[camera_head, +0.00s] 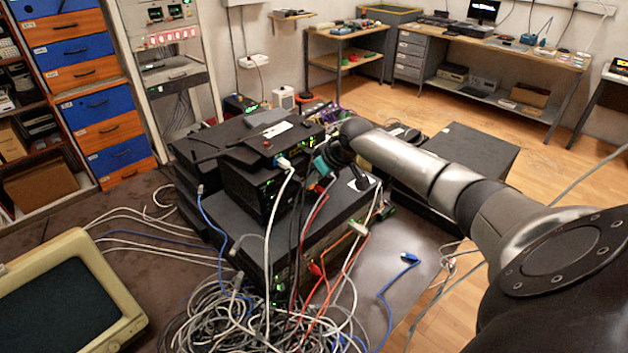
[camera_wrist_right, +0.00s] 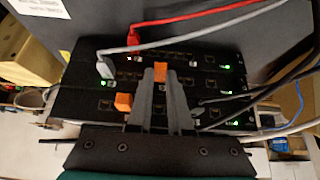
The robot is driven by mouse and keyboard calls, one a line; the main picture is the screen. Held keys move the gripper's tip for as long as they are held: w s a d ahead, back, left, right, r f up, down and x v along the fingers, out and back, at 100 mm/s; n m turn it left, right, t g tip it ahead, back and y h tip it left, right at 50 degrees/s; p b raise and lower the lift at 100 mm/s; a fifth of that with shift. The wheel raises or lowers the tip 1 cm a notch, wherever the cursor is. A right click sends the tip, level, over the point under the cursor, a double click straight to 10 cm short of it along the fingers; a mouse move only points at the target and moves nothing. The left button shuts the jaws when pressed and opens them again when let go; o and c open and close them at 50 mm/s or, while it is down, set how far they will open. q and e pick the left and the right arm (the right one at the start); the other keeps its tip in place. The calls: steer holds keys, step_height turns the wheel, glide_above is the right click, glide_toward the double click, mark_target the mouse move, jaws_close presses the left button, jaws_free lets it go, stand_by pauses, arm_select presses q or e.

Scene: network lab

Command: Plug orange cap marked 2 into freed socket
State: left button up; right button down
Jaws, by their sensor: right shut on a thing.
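In the right wrist view my right gripper (camera_wrist_right: 160,75) is shut on a small orange cap (camera_wrist_right: 160,69), held between the fingertips in front of stacked black network devices (camera_wrist_right: 75,82) with rows of sockets. I cannot read a number on the cap, or tell whether it touches a socket. A second orange cap (camera_wrist_right: 123,102) sits lower left, at a lower socket row. In the head view my right gripper (camera_head: 336,158) reaches the device stack (camera_head: 250,185) from the right, and its fingertips are hard to make out. My left gripper is not in view.
A grey plug (camera_wrist_right: 104,66) and a red plug (camera_wrist_right: 134,36) sit in sockets left of the fingers. Dark cables (camera_wrist_right: 265,92) cross close on the right. A heap of loose cables (camera_head: 240,318) lies before the stack, and an old monitor (camera_head: 125,290) stands at left.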

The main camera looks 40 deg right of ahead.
steer(key=shift+w, duration=0.1)
steer(key=c, duration=0.8)
jaws_free()
steer(key=shift+o, duration=0.2)
steer(key=p+v, duration=0.1)
steer(key=v, duration=1.4)
steer(key=shift+p, duration=0.3)
steer(key=shift+r, duration=0.15)
